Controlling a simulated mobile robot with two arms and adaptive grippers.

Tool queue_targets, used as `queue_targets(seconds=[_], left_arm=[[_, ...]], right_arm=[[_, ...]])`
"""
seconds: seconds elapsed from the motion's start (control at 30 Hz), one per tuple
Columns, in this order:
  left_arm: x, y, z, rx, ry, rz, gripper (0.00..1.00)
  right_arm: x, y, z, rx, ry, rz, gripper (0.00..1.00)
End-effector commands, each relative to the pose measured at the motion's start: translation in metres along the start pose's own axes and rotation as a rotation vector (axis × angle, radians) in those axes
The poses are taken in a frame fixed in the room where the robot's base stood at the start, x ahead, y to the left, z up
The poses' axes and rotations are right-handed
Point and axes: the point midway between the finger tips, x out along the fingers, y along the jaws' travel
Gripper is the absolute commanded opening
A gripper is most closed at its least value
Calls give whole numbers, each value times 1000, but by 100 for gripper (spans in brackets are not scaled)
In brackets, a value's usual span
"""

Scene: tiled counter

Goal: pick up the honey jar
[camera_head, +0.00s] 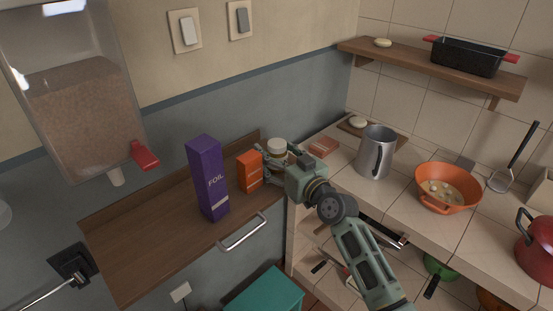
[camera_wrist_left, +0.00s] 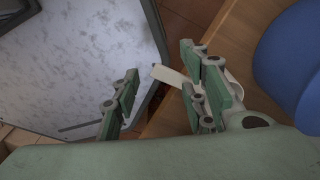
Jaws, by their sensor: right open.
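The honey jar (camera_head: 277,145), small with a pale lid, stands at the right end of the wooden shelf in the head view. My right gripper (camera_head: 272,158) is open at the jar, with its fingers close around the jar's lower part. The gripper hides part of the jar's body, and I cannot tell whether the fingers touch it. My left gripper (camera_wrist_left: 160,98) shows only in the left wrist view, with its fingers spread apart and nothing held between them.
An orange box (camera_head: 249,171) and a tall purple foil box (camera_head: 207,180) stand left of the jar on the wooden shelf (camera_head: 150,245). A dispenser (camera_head: 75,100) hangs above. On the tiled counter are a metal pitcher (camera_head: 375,155) and an orange colander (camera_head: 440,200).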

Motion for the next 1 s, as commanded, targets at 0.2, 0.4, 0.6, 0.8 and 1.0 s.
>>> queue_targets(seconds=[0.2, 0.4, 0.6, 0.8, 1.0], left_arm=[[-1, -4, -22, 1, 34, -5, 40], [-1, -7, -27, 1, 41, -8, 40], [-1, -9, -19, 0, 29, -10, 40], [0, -8, -13, -1, 20, -10, 40], [-1, -8, -13, -1, 19, -10, 40]], right_arm=[[0, 0, -1, 0, 0, 0, 64], [0, 0, 0, 0, 0, 0, 47], [0, 0, 0, 0, 0, 0, 29], [0, 0, 0, 0, 0, 1, 12], [0, 0, -2, 0, 4, 1, 7]])
